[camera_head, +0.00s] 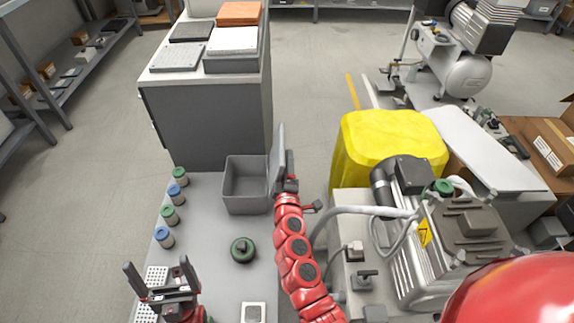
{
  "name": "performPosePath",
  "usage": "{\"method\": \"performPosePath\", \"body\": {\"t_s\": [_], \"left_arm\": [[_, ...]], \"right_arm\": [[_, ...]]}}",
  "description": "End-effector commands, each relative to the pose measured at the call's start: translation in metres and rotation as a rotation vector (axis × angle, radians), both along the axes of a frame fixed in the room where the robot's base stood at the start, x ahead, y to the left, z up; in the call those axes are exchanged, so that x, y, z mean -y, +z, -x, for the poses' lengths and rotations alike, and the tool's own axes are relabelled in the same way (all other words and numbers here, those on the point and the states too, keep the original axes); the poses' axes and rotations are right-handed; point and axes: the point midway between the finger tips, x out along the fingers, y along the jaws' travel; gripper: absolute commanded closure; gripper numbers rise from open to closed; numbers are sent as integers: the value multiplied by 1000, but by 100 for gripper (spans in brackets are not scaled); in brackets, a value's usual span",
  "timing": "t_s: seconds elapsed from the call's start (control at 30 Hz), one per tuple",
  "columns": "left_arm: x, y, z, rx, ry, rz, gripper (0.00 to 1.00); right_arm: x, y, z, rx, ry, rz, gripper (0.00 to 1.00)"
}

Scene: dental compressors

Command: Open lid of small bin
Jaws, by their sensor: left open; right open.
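The small grey bin (232,203) stands on the table, and its empty inside shows from above. Its grey lid (277,152) stands nearly upright along the bin's right side, so the bin is open. My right gripper (290,183) is at the right of the lid, close against its outer face; its fingers are small and partly hidden, so contact is unclear. My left gripper (162,275) is open and empty over the near left of the table, well away from the bin.
Several small jars (168,215) line the table's left edge. A grey cabinet (205,125) stands behind. A compressor (455,240) and yellow container (385,150) are close on the right.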

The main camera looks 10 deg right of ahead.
Motion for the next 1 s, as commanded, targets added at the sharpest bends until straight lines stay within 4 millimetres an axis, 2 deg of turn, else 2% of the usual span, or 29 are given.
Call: {"method": "performPosePath", "body": {"t_s": [0.1, 0.5, 1.0], "left_arm": [[0, 0, 0, 0, 0, 0, 0], [0, 0, 0, 0, 0, 0, 0], [0, 0, 0, 0, 0, 0, 0]], "right_arm": [[0, 0, 0, 0, 0, 0, 30], [0, 0, 0, 0, -1, 0, 100], [0, 0, 1, 0, -1, 0, 100]]}}
